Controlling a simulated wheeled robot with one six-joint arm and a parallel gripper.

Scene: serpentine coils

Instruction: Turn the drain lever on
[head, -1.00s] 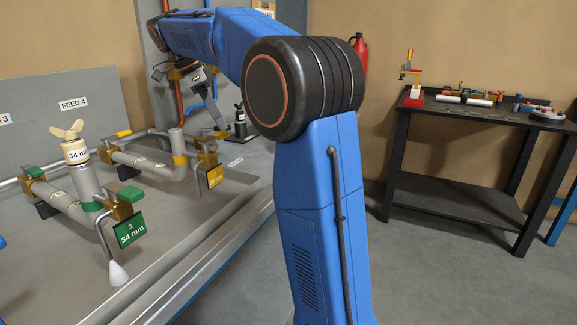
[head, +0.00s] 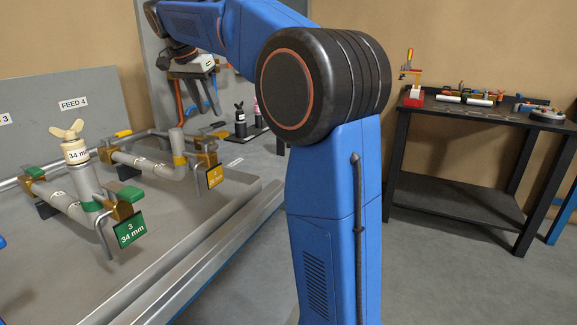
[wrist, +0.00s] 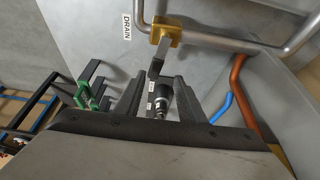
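In the wrist view the brass drain valve (wrist: 166,33) sits on a grey pipe beside a white DRAIN label (wrist: 127,26). Its dark grey lever (wrist: 156,66) reaches from the valve towards my gripper (wrist: 160,82). My gripper is open, its two black fingers apart. The lever's end shows near the gap between the fingertips; I cannot tell whether it is inside the gap, and no contact is clear. In the head view my gripper (head: 204,97) hangs at the back with its fingers pointing down. The drain lever cannot be made out there.
Orange (wrist: 238,85) and blue (wrist: 225,105) pipes run right of the fingers. A dark-capped bottle (wrist: 161,98) shows between them, seemingly beyond. Coils with a green tag (head: 130,230) and a yellow tag (head: 214,177) lie on the grey bench. A black table (head: 460,118) stands right.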

